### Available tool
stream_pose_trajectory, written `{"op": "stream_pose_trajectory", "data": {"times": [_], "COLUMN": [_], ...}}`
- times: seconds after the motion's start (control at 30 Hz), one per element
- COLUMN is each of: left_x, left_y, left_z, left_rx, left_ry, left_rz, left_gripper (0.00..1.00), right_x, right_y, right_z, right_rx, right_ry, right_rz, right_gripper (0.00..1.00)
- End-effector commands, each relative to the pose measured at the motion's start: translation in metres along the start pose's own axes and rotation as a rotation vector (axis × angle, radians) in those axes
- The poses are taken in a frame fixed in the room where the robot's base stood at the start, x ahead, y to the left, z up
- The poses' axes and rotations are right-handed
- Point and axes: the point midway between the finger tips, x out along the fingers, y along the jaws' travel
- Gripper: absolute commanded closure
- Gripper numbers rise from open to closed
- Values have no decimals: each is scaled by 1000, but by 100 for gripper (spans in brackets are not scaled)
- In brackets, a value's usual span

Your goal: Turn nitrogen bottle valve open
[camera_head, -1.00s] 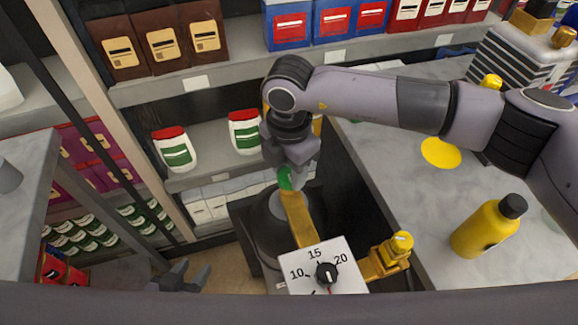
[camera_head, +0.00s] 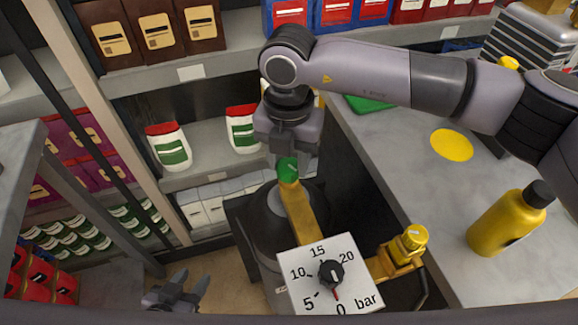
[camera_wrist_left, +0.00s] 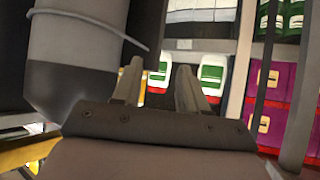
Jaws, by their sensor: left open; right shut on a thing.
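The nitrogen bottle (camera_head: 268,222) is a dark grey cylinder standing below the shelves in the head view. A green valve knob (camera_head: 287,170) sits at its top, at the upper end of a yellow fitting (camera_head: 297,212). My right gripper (camera_head: 288,158) comes down from above and is shut on the green valve knob; its fingers partly hide the knob. My left gripper (camera_head: 188,292) is open and empty, low at the left of the bottle. In the left wrist view its two fingers (camera_wrist_left: 158,88) stand apart, with the grey bottle (camera_wrist_left: 80,50) to their left.
A square pressure gauge (camera_head: 330,275) marked in bar has its red needle near 0. A yellow valve (camera_head: 402,252) is right of it. A grey counter (camera_head: 400,150) at right holds a yellow bottle (camera_head: 508,220). Shelves with white containers (camera_head: 168,148) stand behind.

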Motion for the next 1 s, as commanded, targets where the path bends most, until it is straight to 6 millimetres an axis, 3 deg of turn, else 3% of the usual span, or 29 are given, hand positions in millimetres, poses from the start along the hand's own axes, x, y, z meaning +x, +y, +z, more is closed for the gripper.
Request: {"op": "stream_pose_trajectory", "data": {"times": [0.3,1.0], "left_x": [20,40], "left_y": [2,10], "left_z": [26,36], "left_rx": [-13,-25], "left_ry": [-11,-2], "left_rz": [7,32], "left_gripper": [57,57], "right_x": [3,0], "right_y": [1,2], "right_z": [0,-1], "right_rx": [-300,-909], "right_ry": [-1,-1], "right_rz": [4,3], "right_gripper": [87,87]}}
